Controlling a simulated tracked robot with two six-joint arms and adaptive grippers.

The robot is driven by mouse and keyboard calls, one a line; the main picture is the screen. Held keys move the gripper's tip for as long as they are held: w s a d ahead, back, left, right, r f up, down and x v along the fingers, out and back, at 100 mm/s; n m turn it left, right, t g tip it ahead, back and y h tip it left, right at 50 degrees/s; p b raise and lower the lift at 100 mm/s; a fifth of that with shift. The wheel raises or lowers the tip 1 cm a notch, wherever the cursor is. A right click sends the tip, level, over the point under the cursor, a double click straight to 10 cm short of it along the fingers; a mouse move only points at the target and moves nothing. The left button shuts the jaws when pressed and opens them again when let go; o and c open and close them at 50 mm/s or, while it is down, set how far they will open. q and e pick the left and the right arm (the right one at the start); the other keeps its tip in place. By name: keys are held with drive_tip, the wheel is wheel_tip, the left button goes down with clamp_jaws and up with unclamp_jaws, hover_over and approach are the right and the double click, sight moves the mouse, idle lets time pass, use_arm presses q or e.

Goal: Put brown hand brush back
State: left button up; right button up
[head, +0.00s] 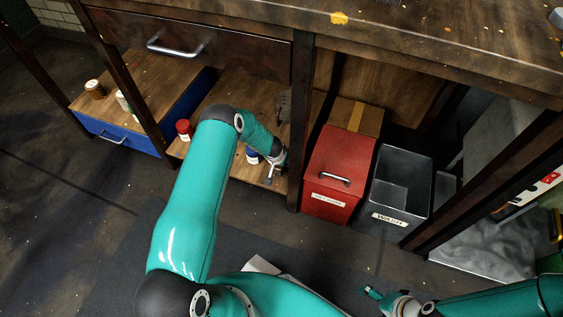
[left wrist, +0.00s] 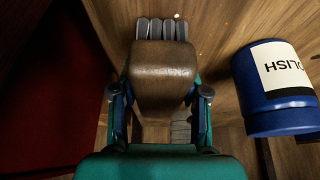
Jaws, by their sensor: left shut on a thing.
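The brown hand brush (left wrist: 163,75) is between the fingers of my left gripper (left wrist: 160,98) in the left wrist view. Its brown block faces the camera, and grey tufts show at its far end. My left gripper is shut on it. In the head view my left gripper (head: 274,168) is low at the shelf under the workbench, beside a blue container. The brush cannot be made out clearly there. My right gripper (head: 385,299) is at the bottom right over the floor, away from the shelf; its finger opening is too small to tell.
The blue polish container (left wrist: 275,88) stands right of the brush, close to my left gripper. A red lidded bin (head: 337,165) and a grey wash bin (head: 397,190) stand right of the dark table leg. A red-capped jar (head: 184,130) and a blue drawer (head: 125,139) are left.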

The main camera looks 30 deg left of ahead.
use_arm(q)
drive_tip(key=shift+f, duration=0.35)
drive_tip(key=o, duration=1)
drive_tip(key=shift+r, duration=0.5)
drive_tip(key=p+v, duration=0.2)
drive_tip(key=v, duration=0.3)
drive_tip(key=p+v, duration=0.2)
drive_tip(key=v, duration=0.4)
drive_tip(key=p+v, duration=0.2)
drive_tip(key=v, duration=0.3)
drive_tip(key=shift+s+a+r, duration=0.15)
drive_tip(key=shift+s, duration=0.3)
